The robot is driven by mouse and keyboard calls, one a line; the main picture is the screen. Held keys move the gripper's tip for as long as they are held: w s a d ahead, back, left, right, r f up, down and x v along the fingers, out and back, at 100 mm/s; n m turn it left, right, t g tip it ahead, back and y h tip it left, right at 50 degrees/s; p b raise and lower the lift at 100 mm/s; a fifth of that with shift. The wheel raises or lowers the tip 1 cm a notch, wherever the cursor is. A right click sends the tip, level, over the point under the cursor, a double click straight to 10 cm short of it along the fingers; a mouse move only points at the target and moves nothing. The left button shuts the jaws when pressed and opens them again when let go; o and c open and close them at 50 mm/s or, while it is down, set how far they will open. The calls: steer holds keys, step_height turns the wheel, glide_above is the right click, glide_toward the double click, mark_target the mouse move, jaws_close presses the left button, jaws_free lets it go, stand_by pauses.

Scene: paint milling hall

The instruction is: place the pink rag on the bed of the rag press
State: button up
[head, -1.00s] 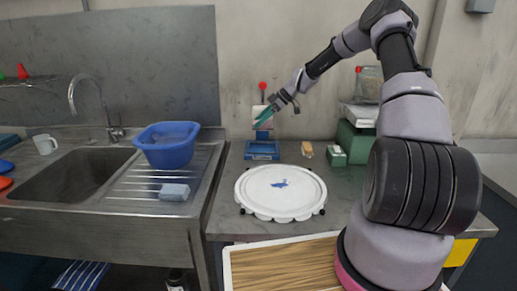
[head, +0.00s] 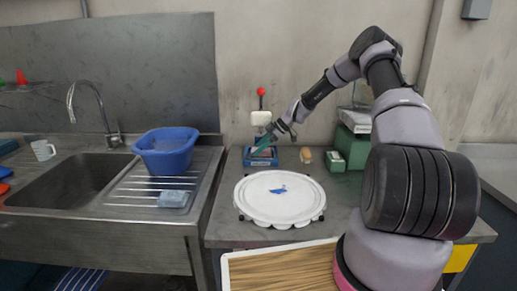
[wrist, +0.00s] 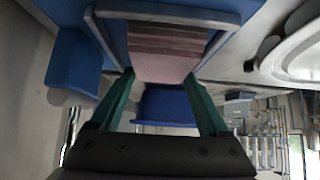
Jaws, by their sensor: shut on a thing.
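The rag press (head: 261,157) is a small blue stand with a white head (head: 261,118) and a red ball on top, against the back wall. My gripper (head: 263,146) reaches down to it from the right. In the wrist view, the green fingers of my gripper (wrist: 160,98) are shut on the pink rag (wrist: 165,62), a folded cloth with darker stripes. The rag lies inside the pale blue frame of the press (wrist: 222,18), at its bed. I cannot tell whether its whole underside touches the bed.
A white round turntable (head: 279,205) with a blue patch stands in front of the press. A wooden brush (head: 305,155) and a green box (head: 335,161) are to its right. The blue basin (head: 166,153) and a sponge (head: 173,199) are on the drainer at left.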

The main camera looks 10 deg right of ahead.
steer(key=o, duration=1.2)
steer(key=shift+f, duration=0.1)
steer(key=v, duration=1.2)
steer(key=s+a+r+m+t+h, duration=0.1)
steer(key=s+a+r+m+h, duration=0.3)
steer(key=s+r, duration=0.65)
steer(key=s+d+r+m+h, duration=0.1)
steer(key=s+r+m+h, duration=0.1)
steer(key=s+r+m, duration=0.65)
steer(key=s+r+m+t, duration=0.2)
steer(key=s+r+m, duration=0.1)
steer(key=s, duration=0.8)
steer(key=s+d+r+m+t, duration=0.1)
steer(key=s+r+m, duration=0.3)
steer(key=s, duration=0.7)
step_height(320, 180, up, 3)
steer(key=shift+s+d+f+t+h, duration=0.25)
steer(key=shift+s+t+h, duration=0.15)
steer(key=shift+t, duration=0.3)
